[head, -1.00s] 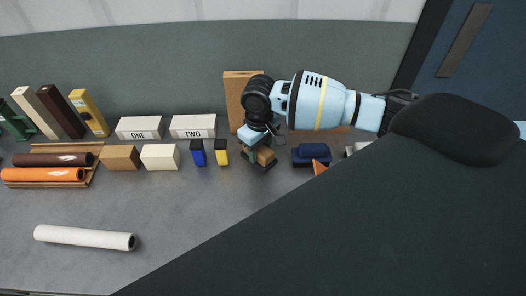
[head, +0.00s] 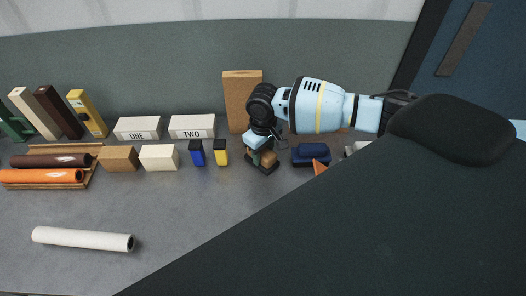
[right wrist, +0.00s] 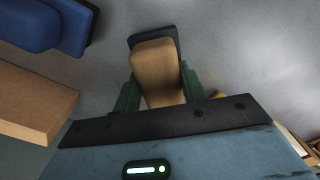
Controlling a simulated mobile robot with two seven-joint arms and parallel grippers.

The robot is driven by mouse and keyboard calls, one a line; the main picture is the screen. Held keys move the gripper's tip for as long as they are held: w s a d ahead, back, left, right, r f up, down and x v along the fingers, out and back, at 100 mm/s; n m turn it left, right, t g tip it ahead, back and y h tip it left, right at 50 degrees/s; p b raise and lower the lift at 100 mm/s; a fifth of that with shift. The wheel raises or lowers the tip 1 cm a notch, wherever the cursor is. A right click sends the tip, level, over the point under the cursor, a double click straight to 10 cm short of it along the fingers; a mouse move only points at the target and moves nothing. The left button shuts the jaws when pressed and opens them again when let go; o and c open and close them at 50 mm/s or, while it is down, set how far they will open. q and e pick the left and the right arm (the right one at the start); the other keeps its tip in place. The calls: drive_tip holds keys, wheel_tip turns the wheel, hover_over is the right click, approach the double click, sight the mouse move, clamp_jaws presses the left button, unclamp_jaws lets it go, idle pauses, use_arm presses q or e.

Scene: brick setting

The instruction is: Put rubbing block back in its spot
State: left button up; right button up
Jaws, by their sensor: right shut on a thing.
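The rubbing block, a tan wooden block on a dark base, shows partly under my right gripper in the head view (head: 268,158). In the right wrist view the rubbing block (right wrist: 158,68) sits between the two green fingers. My right gripper (head: 261,150) is shut on it, and it also shows in the right wrist view (right wrist: 157,93). The block is at or very near the grey bench top, between a yellow block and a dark blue object; I cannot tell whether it touches the bench. My left gripper is not in view.
The yellow block (head: 221,153) and a blue block (head: 197,153) stand close left. The dark blue object (head: 311,154) is close right. A tall brown board (head: 237,100) stands behind. A white roll (head: 83,239) lies at front left, with bare bench (head: 180,215) beside it.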

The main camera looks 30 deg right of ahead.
sight(263, 151)
drive_tip(key=shift+f, duration=0.15)
drive_tip(key=o, duration=0.9)
drive_tip(key=shift+o, duration=0.2)
wheel_tip(263, 151, up, 12)
drive_tip(key=p, duration=0.1)
